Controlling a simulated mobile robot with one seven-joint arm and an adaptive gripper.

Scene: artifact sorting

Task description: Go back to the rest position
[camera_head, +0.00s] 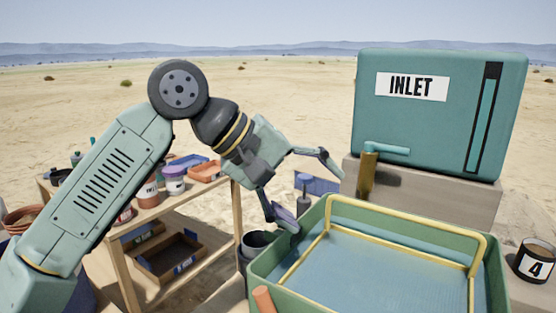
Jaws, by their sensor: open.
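My gripper (305,186) is at the end of my arm, near the middle of the camera_head view. Its two fingers are spread wide apart, and nothing shows between them. One finger reaches right toward the teal INLET tank, and the other points down near the left rim of the green basin. Whether the lower finger touches the rim cannot be told. My arm comes up from the lower left and bends down at the elbow.
The green basin (263,272) with a yellow frame (400,218) holds water. The INLET tank (440,125) stands behind it on a block (470,207). A wooden table (205,201) with jars and trays stands left.

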